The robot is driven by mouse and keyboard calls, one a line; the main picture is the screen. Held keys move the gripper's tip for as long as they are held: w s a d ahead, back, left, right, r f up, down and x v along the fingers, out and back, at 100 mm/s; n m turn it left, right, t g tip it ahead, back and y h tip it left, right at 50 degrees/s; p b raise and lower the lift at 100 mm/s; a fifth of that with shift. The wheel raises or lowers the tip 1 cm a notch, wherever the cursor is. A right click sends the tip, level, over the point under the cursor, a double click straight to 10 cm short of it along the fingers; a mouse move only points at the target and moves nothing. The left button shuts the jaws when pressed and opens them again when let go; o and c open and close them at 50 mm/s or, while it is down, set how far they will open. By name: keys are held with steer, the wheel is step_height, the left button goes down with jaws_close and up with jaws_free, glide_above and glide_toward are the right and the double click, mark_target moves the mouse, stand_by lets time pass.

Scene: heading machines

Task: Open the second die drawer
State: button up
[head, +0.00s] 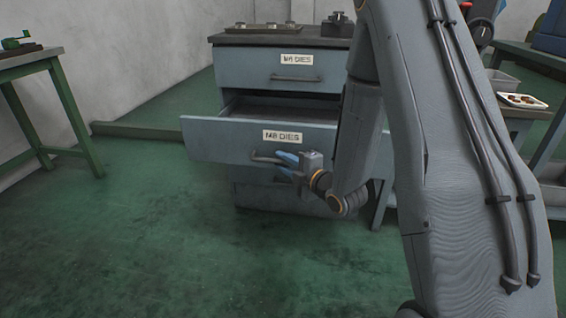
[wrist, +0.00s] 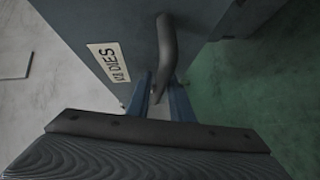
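The second drawer (head: 220,139), labelled M8 DIES, stands pulled out of the grey cabinet, with part of its dark inside showing behind its front. Its dark bar handle (head: 262,157) is on the front below the label. My gripper (head: 284,160) is at the right part of this handle, its blue fingers on it. In the wrist view my gripper (wrist: 161,92) has one finger on each side of the handle (wrist: 167,45), and appears shut on it. The drawer label (wrist: 108,62) shows turned on its side there.
The M6 DIES drawer (head: 255,68) above is closed. The cabinet top (head: 270,41) holds a plate and a dark block. A green-legged table (head: 65,105) stands left, a bench with a tray (head: 522,101) right. The green floor (head: 150,230) in front is clear.

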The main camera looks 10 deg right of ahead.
steer(key=shift+d, duration=0.1)
steer(key=p+v, duration=0.1)
steer(key=v, duration=0.6)
steer(key=shift+s, duration=0.4)
